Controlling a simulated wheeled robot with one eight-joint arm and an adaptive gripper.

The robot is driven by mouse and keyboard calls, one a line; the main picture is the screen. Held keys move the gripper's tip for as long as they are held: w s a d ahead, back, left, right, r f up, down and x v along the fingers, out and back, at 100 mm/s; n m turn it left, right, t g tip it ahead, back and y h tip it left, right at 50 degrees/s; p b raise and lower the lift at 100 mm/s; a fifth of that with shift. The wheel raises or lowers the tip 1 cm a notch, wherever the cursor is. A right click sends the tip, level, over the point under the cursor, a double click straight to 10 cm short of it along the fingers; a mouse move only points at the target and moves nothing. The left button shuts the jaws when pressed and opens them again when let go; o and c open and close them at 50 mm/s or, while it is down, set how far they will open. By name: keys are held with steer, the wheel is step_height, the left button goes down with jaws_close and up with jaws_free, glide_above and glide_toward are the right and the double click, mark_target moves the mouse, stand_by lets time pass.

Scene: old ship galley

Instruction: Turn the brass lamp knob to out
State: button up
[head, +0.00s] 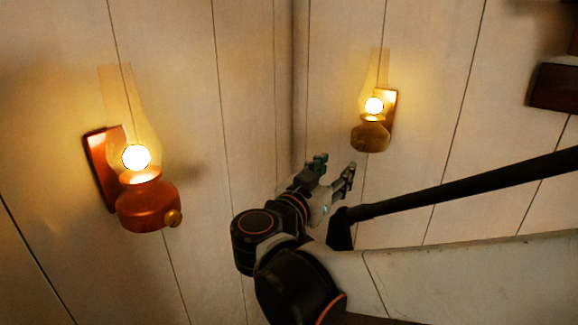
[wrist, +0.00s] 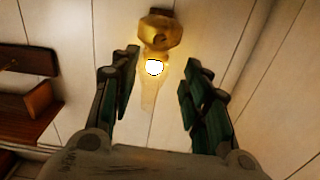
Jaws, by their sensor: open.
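A lit brass lamp (head: 371,136) with a glass chimney hangs on the right wall in the head view. In the wrist view the brass lamp (wrist: 160,35) appears upside down, at the top centre beyond my fingers. Its knob is not clear in the head view. A small brass piece shows at the top of the lamp in the wrist view, but I cannot tell if it is the knob. My gripper (head: 336,166) is open and empty, below and left of the brass lamp, apart from it.
A second lit lamp, copper-red (head: 148,207) with a round brass knob (head: 174,217), hangs on the left wall. A wall corner runs between the lamps. Dark wooden shelving (head: 553,87) is at the upper right; brown wooden furniture (wrist: 28,95) shows at left in the wrist view.

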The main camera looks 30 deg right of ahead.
mark_target(360, 147)
steer(key=b+x, duration=0.2)
steer(key=x, duration=1.2)
steer(key=shift+r+b, duration=0.1)
steer(key=shift+b, duration=0.25)
jaws_close()
